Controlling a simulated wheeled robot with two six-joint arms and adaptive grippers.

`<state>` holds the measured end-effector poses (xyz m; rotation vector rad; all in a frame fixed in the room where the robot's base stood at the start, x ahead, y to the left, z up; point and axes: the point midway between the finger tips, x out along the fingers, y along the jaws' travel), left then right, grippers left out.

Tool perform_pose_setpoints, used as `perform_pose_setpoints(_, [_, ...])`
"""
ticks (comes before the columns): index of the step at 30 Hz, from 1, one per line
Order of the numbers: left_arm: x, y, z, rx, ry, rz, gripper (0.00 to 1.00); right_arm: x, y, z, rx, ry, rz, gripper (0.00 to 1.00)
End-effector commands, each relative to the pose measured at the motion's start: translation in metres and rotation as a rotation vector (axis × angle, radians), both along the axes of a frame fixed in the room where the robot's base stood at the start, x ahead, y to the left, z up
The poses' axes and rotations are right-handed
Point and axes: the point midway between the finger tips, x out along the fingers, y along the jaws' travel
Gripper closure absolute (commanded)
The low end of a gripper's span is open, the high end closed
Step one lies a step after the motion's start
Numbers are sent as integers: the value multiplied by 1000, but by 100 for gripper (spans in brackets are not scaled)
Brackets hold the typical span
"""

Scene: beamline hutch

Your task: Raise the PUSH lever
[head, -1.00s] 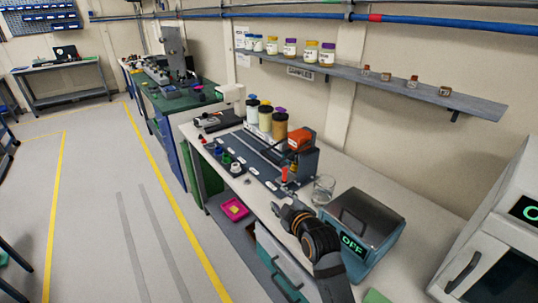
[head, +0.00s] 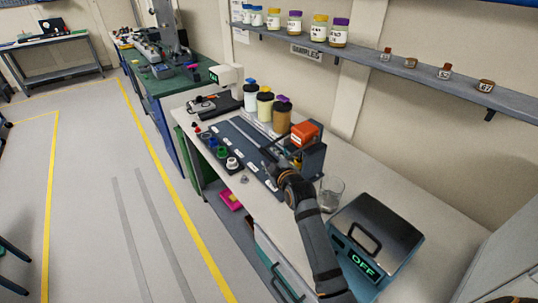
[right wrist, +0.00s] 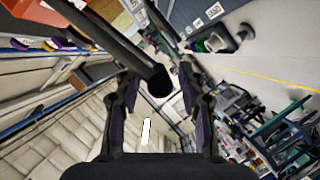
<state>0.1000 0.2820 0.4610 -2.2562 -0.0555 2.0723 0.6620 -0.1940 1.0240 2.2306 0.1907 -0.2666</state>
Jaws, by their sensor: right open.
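The dosing-like station (head: 240,150) is a dark slotted panel on the white bench in the head view, with an orange box (head: 305,134) on a dark housing at its right end. My right gripper (head: 271,167) is over the panel's right end, just in front of this housing, and partly hides it. In the right wrist view a dark bar with a round black end (right wrist: 159,82) reaches between the open fingers (right wrist: 158,95); it looks like the PUSH lever, though no label can be read. I cannot tell whether the fingers touch it. My left gripper is out of view.
A glass beaker (head: 331,193) and a blue-grey unit reading OFF (head: 378,240) stand close to my right forearm. Three tall capped bottles (head: 265,106) stand behind the panel. A shelf (head: 400,72) with jars runs along the wall above.

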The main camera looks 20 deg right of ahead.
Motion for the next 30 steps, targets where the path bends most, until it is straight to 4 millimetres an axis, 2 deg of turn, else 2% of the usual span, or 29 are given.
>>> perform_pose_setpoints(1, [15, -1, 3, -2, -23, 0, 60, 8, 0, -1, 0, 0, 0, 60])
perform_pose_setpoints(2, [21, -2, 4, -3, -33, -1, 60, 11, 1, -1, 0, -1, 0, 60])
perform_pose_setpoints(5, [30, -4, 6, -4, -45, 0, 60, 19, 1, -5, 0, 0, 0, 60])
perform_pose_setpoints(14, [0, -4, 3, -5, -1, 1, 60, 22, 1, -6, 1, -1, 0, 60])
perform_pose_setpoints(23, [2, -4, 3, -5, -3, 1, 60, 22, 1, -6, 1, 0, 0, 99])
perform_pose_setpoints(30, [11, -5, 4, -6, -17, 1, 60, 22, 1, -6, 1, 0, 0, 100])
